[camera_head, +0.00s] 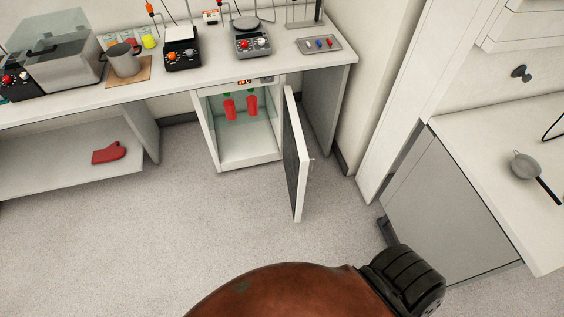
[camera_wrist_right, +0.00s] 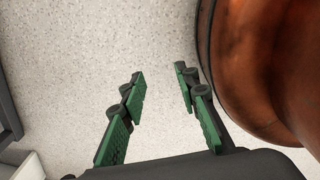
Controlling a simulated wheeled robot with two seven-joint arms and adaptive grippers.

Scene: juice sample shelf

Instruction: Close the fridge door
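The small white fridge (camera_head: 248,163) stands under the bench in the head view, with two red bottles (camera_head: 240,105) inside it. Its door (camera_head: 302,168) is swung wide open, out into the room, hinged on the right side. My right gripper (camera_wrist_right: 158,85) shows in the right wrist view, with its two green-padded fingers apart and nothing between them. Only bare floor shows beyond the fingers. In the head view neither gripper shows, so the left one is out of sight. No gripper is seen touching the door.
Grey floor (camera_head: 200,230) is clear in front of the fridge. A grey cabinet with a white top (camera_head: 455,220) stands to the right. The bench (camera_head: 215,68) above holds instruments and a tray (camera_head: 318,44). A red mitt (camera_head: 108,153) lies on the low shelf at left.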

